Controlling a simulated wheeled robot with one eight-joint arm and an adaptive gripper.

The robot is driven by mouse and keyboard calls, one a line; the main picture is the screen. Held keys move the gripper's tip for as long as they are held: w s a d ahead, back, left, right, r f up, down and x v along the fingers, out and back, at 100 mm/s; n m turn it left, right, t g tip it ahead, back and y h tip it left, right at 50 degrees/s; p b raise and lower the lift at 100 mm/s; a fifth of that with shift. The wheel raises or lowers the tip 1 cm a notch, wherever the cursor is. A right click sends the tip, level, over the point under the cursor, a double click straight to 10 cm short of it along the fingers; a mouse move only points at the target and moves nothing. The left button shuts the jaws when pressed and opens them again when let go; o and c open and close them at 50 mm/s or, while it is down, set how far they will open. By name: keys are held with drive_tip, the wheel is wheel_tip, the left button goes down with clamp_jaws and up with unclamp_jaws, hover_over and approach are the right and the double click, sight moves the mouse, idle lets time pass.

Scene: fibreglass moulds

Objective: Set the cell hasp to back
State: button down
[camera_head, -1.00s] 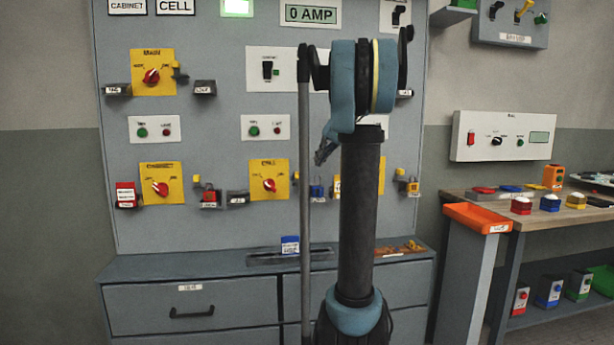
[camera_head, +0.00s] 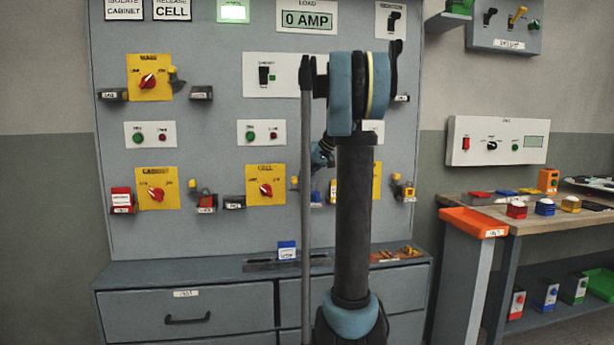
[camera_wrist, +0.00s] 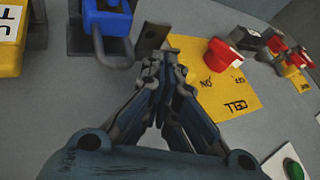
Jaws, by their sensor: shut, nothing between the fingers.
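The cell switch is a yellow plate (camera_head: 258,198) with a red knob (camera_head: 266,190) on the grey panel. In the wrist view, its CELL plate (camera_wrist: 240,88) and red knob (camera_wrist: 222,52) lie right of my gripper (camera_wrist: 165,60). My gripper is shut and empty, its tips close to the panel beside the plate. A dark bracket (camera_wrist: 151,36) shows just beyond the tips. I cannot make out the cell hasp or its position; my fingers may hide it. A blue padlock (camera_wrist: 104,22) hangs on a dark holder nearby. In the head view my arm covers much of this area.
The cabinet switch (camera_head: 157,187) sits left on the panel, with a red padlock (camera_head: 206,201) beside it. Grey drawers (camera_head: 187,318) stand below. A bench (camera_head: 575,218) and orange tray (camera_head: 472,222) are at the right.

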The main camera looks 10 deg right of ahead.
sight(296, 178)
drive_tip(key=shift+a+f, duration=0.1)
idle(0.3)
drive_tip(key=shift+a, duration=1.45)
drive_tip(key=v, duration=0.9)
drive_tip(key=s+a+f+h, duration=0.15)
drive_tip(key=s+f, duration=0.35)
drive_tip(key=s, duration=0.6)
drive_tip(key=s+f+m+g+h, duration=0.1)
drive_tip(key=s+f+h, duration=0.3)
drive_tip(key=s+f, duration=2.5)
drive_tip(key=s+g, duration=0.1)
drive_tip(key=s, duration=0.2)
drive_tip(key=shift+a+f, duration=0.2)
drive_tip(key=shift+w, duration=0.1)
